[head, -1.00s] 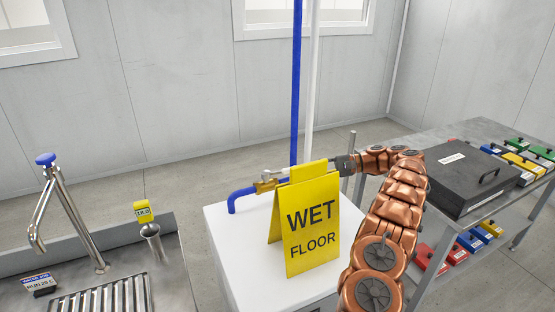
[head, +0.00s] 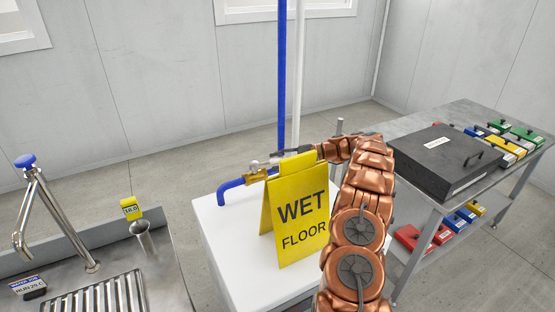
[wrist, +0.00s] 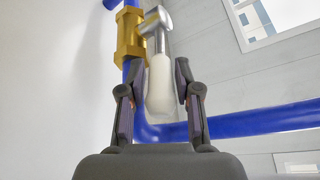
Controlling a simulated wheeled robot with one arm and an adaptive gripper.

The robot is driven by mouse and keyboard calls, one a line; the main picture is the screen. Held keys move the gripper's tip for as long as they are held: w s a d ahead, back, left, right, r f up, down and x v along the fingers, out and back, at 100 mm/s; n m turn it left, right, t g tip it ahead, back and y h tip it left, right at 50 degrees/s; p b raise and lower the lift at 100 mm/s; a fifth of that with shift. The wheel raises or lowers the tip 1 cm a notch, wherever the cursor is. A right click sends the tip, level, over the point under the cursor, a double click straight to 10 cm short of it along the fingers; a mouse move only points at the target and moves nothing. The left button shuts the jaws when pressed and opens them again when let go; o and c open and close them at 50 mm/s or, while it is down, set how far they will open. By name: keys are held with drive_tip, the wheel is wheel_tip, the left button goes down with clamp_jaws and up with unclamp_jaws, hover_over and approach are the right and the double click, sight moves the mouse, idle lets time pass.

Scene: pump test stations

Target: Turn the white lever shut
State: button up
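The white lever (wrist: 159,85) hangs from a silver stem on the brass valve (wrist: 130,40) in the wrist view. My gripper (wrist: 153,82) is open, with one finger on each side of the lever. A gap shows on the left side; the right finger is close, and I cannot tell if it touches. In the head view the brass valve (head: 257,175) sits on the blue pipe (head: 232,188). My gripper (head: 290,154) is just right of it, above and behind the yellow sign, which hides part of this area. The lever is not clear there.
The yellow wet floor sign (head: 300,212) stands on the white cabinet (head: 222,235) in front of the valve. A blue vertical pipe (head: 282,80) rises behind. A sink (head: 180,285) is at left, and a metal table (head: 440,200) with a black case (head: 445,158) at right.

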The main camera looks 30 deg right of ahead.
drive_tip(key=shift+w+a, duration=0.1)
drive_tip(key=shift+a, duration=0.1)
clamp_jaws()
idle(0.5)
